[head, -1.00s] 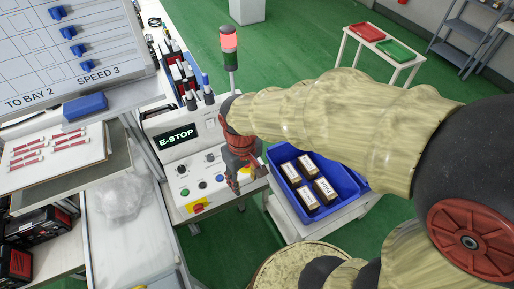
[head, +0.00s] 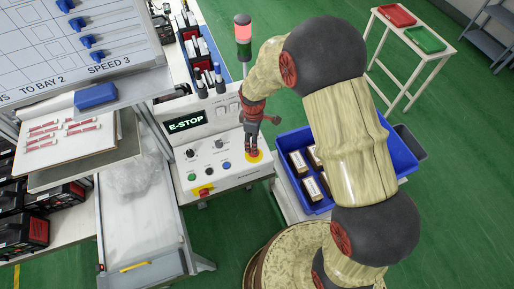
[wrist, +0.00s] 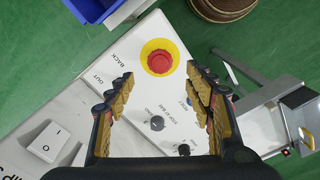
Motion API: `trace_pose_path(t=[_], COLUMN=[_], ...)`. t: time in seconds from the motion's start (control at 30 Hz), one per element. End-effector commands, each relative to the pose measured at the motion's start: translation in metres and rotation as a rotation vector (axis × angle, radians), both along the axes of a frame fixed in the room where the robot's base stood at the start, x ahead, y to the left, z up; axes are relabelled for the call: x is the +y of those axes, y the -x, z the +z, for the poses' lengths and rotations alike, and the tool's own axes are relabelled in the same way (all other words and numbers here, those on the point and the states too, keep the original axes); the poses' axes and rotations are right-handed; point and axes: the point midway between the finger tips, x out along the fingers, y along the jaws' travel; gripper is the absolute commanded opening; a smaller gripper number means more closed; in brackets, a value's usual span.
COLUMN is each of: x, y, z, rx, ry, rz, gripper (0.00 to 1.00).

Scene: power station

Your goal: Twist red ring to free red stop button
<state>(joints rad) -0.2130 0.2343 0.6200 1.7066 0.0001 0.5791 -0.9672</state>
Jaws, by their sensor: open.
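The red stop button (wrist: 159,62) shows in the wrist view as a round red cap with a red rim, seated on a yellow disc (wrist: 146,50) at a corner of the white control panel (wrist: 140,110). In the head view only part of the yellow disc (head: 255,158) shows, as my gripper hides the button. My gripper (wrist: 160,76) is open and empty. Its two fingers stand on either side in the wrist view, with the button between and beyond their tips. No contact with the button is visible. The gripper (head: 252,152) points down over it in the head view.
The panel's E-STOP display (head: 187,122) is lit, with small knobs and buttons below. A signal tower (head: 243,38) with a red-lit top stands behind. A blue crate (head: 390,150) with boxes is to the right. A white rocker switch (wrist: 47,143) lies lower left in the wrist view.

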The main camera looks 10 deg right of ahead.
Motion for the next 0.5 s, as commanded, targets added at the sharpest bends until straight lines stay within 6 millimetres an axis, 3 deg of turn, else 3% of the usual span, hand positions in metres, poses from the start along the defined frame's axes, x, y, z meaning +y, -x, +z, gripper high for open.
trace_pose_path(t=[0.5], x=[-0.001], y=[0.001], z=[-0.067], rx=[0.002], ry=[0.0], rz=[0.003], gripper=[0.53])
